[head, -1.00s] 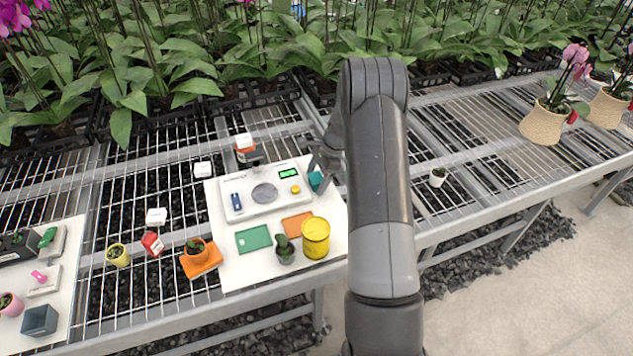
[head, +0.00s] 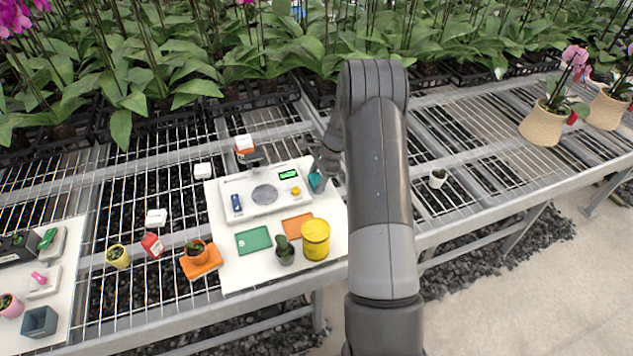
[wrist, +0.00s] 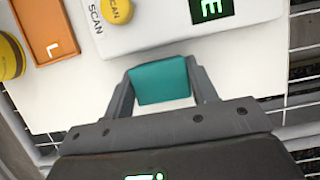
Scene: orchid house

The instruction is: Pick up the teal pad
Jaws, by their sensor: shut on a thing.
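The teal pad (wrist: 160,82) is between the two fingers of my gripper (wrist: 161,95) in the wrist view, with a finger against each side. My gripper is shut on it. In the head view the teal pad (head: 316,182) shows at the right of the white board, just right of the scale, partly hidden by my gripper (head: 322,172). I cannot tell whether the pad still touches the board.
The scale (head: 232,187) with a lit green display stands left of my gripper. An orange card (head: 297,226), a yellow tin (head: 315,240), a green card (head: 253,240) and a small cactus pot (head: 285,252) are nearer the front. The mesh bench to the right is mostly free.

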